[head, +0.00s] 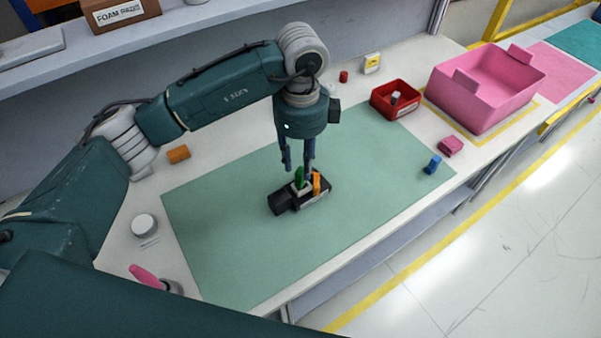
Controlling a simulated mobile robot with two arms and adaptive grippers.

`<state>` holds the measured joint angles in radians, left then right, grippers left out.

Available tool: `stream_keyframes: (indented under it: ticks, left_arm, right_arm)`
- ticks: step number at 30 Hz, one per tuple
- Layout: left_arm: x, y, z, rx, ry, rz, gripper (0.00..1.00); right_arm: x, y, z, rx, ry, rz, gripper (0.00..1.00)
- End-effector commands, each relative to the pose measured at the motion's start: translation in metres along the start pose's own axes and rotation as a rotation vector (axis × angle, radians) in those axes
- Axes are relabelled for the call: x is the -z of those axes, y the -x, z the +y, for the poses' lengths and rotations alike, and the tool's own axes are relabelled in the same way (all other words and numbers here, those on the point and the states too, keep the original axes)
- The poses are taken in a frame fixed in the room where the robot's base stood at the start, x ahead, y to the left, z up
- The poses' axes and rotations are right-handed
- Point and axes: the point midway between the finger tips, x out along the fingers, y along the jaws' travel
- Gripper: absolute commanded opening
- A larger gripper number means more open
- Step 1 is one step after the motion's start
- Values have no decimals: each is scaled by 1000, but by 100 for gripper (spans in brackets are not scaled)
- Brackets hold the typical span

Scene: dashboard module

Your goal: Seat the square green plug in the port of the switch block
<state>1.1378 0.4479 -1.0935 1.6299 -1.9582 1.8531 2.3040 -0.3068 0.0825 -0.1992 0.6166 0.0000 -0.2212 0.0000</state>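The black switch block (284,201) lies on the green mat (225,215) near the middle of the table. The green plug (299,176) stands upright at the block, next to an upright orange piece (316,183). How deep the plug sits in a port cannot be told from here. My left gripper (298,170) points down over the block. Its fingers are spread, with the tips near the top of the green plug, one to each side in this view. A gap shows on the plug's left; contact on the right is unclear. My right gripper is out of view.
A red bin (381,103) and a pink bin (454,99) stand at the back right. A blue piece (432,164) and a pink block (450,146) lie near the right edge. An orange cylinder (178,154) lies at the left. The mat's front part is clear.

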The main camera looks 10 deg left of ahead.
Motion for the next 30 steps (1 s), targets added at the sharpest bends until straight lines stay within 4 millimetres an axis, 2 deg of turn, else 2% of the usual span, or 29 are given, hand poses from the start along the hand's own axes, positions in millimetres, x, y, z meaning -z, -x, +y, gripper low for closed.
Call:
stream_keyframes:
  ticks: [5,8,12,21,25,26,30]
  left_arm:
    - [0,-13,2,-4,0,1,30]
    - [-1,-29,3,-6,1,1,30]
    - [0,-49,2,-3,0,2,30]
    - [0,-55,1,1,-1,1,30]
    - [0,-55,1,1,-1,1,5]
    - [0,-55,1,1,-1,1,1]
    - [0,-55,1,1,-1,1,0]
  right_arm:
    - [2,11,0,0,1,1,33]
    - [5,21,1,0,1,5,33]
    - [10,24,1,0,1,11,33]
    - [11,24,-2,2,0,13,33]
    - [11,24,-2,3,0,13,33]
    - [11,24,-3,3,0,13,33]
    - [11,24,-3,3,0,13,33]
